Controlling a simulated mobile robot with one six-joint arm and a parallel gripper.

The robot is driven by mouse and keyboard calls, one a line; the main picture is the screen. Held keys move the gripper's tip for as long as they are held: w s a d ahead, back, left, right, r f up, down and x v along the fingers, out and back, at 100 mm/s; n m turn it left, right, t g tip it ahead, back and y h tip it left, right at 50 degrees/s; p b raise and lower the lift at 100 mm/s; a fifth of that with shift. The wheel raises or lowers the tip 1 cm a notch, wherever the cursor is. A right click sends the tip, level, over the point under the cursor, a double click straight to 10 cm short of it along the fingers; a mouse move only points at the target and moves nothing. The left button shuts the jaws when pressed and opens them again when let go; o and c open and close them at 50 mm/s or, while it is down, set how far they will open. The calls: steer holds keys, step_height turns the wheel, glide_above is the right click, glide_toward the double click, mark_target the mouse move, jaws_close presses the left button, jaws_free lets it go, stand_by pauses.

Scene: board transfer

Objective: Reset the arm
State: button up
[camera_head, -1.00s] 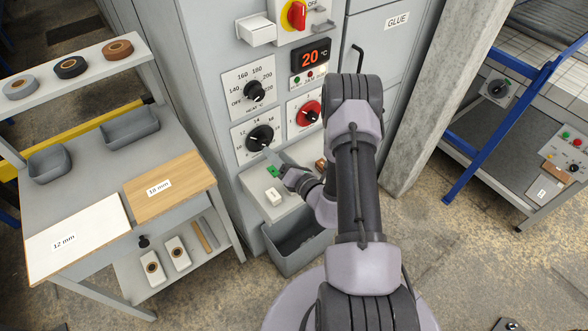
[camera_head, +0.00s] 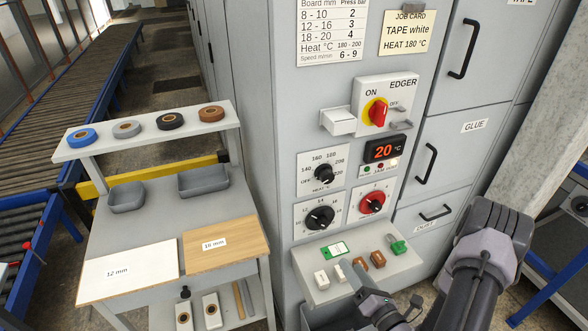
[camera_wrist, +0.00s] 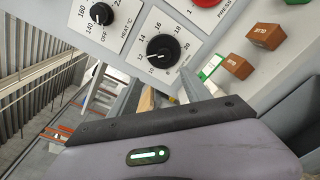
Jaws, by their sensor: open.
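My arm (camera_head: 475,270) reaches in from the lower right of the head view, bent, in front of the edger cabinet. My gripper (camera_head: 353,268) is partly cut off and foreshortened there, over the button ledge (camera_head: 312,262) below the dials. In the wrist view my gripper (camera_wrist: 160,78) is open, its two grey fingers apart and pointing at the panel near the lower black knob (camera_wrist: 163,52). I see nothing held between them; a tan strip shows behind. The same knob shows in the head view (camera_head: 320,217), with the fingers apart from it.
The edger panel carries a heat knob (camera_head: 323,174), a red knob (camera_head: 372,201), a 20 °C display (camera_head: 382,149) and a main switch (camera_head: 377,112). A side bench (camera_head: 140,218) with boards and tape rolls stands left. A slanted post (camera_head: 518,160) stands right, near my arm.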

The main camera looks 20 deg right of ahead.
steer(key=w+a+r+n+g+y+b, duration=0.1)
steer(key=a+r+n+g+y+b, duration=0.35)
steer(key=a+r+n+y, duration=1)
steer(key=s+a+n+g+h, duration=0.6)
steer(key=s+a+n+g, duration=0.65)
steer(key=n, duration=0.45)
steer(key=s+d+r+n+t+h+b, duration=0.2)
steer(key=d+r+n+t+h, duration=0.3)
steer(key=d+n+h, duration=0.1)
steer(key=shift+d+r+n+t+h+b, duration=0.15)
steer(key=shift+r+n+t+h+b, duration=0.2)
steer(key=shift+n+h, duration=0.6)
